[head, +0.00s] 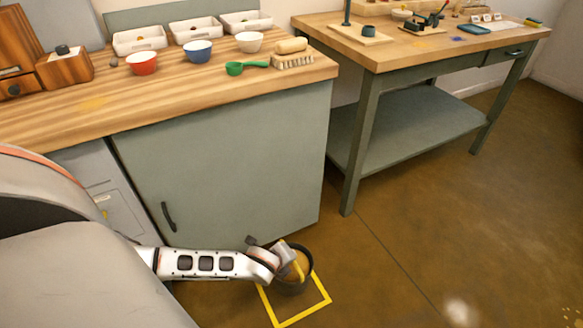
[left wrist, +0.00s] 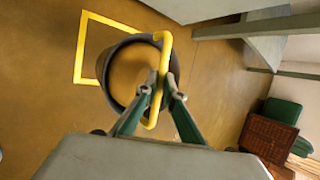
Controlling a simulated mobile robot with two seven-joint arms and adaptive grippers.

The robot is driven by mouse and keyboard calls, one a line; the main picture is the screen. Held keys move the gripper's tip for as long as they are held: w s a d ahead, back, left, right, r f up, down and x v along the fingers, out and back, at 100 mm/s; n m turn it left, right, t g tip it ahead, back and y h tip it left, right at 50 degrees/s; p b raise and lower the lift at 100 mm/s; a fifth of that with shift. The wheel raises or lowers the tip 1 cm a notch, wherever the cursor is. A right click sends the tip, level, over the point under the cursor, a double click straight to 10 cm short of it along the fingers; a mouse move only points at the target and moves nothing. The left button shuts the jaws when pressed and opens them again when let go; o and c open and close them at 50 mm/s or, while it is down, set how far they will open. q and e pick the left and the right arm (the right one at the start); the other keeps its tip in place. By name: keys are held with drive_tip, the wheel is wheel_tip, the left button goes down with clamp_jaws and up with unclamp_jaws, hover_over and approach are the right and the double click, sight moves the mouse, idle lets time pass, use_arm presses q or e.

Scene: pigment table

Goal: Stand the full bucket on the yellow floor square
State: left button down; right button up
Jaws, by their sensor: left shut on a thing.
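The dark grey bucket (head: 307,272) shows at the lower middle of the head view, partly hidden by my left gripper (head: 286,262). In the left wrist view the bucket (left wrist: 106,90) has an ochre-brown inside and a yellow handle (left wrist: 165,48). My left gripper (left wrist: 160,92) is shut on that handle. The yellow floor square (head: 303,315) is an outline; the bucket overlaps its far part in the head view. In the left wrist view the bucket covers one corner of the square (left wrist: 82,45). I cannot tell whether the bucket touches the floor. My right gripper is out of view.
A grey-green cabinet (head: 230,165) with a wooden top stands just behind the bucket. It carries bowls, white trays, a green scoop (head: 247,68) and a brush (head: 293,60). A second workbench (head: 400,50) stands at the right. The floor (head: 450,220) in front is clear.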

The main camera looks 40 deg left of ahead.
use_arm(q)
drive_tip(key=b, duration=0.6)
approach(286, 279)
drive_tip(key=w+f, duration=0.1)
drive_tip(key=w, duration=0.1)
drive_tip(key=w+a+f, duration=0.1)
drive_tip(key=w+f, duration=0.1)
drive_tip(key=w, duration=0.1)
drive_tip(key=shift+a+f, duration=0.25)
wheel_tip(286, 279, down, 3)
drive_tip(key=shift+w+r+b, duration=0.1)
drive_tip(key=shift+r+b, duration=0.05)
drive_tip(key=shift+b, duration=0.6)
drive_tip(key=shift+w+f, duration=0.25)
drive_tip(key=shift+f, duration=0.1)
wheel_tip(286, 279, down, 4)
drive_tip(key=b, duration=0.2)
drive_tip(key=shift+w+b, duration=0.15)
drive_tip(key=shift+b, duration=0.2)
drive_tip(key=c, duration=2.2)
unclamp_jaws()
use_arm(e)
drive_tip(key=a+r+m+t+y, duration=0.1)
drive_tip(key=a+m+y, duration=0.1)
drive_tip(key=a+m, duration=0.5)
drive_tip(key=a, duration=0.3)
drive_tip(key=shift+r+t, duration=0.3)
